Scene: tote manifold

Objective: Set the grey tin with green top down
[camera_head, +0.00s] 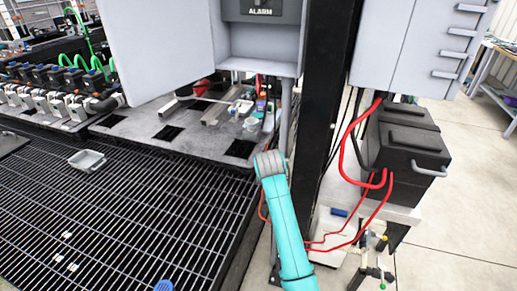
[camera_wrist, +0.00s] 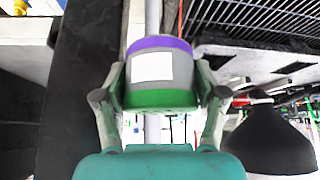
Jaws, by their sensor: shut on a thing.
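My gripper (camera_wrist: 162,97) is shut on the grey tin with green top (camera_wrist: 198,68) in the wrist view, one finger on each side. The tin has a grey body, a white label, a green band at the end nearest my palm and a purple band at the far end. Whether its far end touches anything cannot be told. In the head view my teal arm reaches up from the bottom to the right edge of the grating; my gripper and the tin cannot be made out clearly there.
A black post (camera_head: 325,120) stands close right of my arm. Black boxes (camera_head: 405,150) with red cables are farther right. A grey plate (camera_head: 150,130) with square holes holds small items near the alarm cabinet (camera_head: 262,40). A small tray (camera_head: 87,160) lies on the mostly clear grating (camera_head: 120,220).

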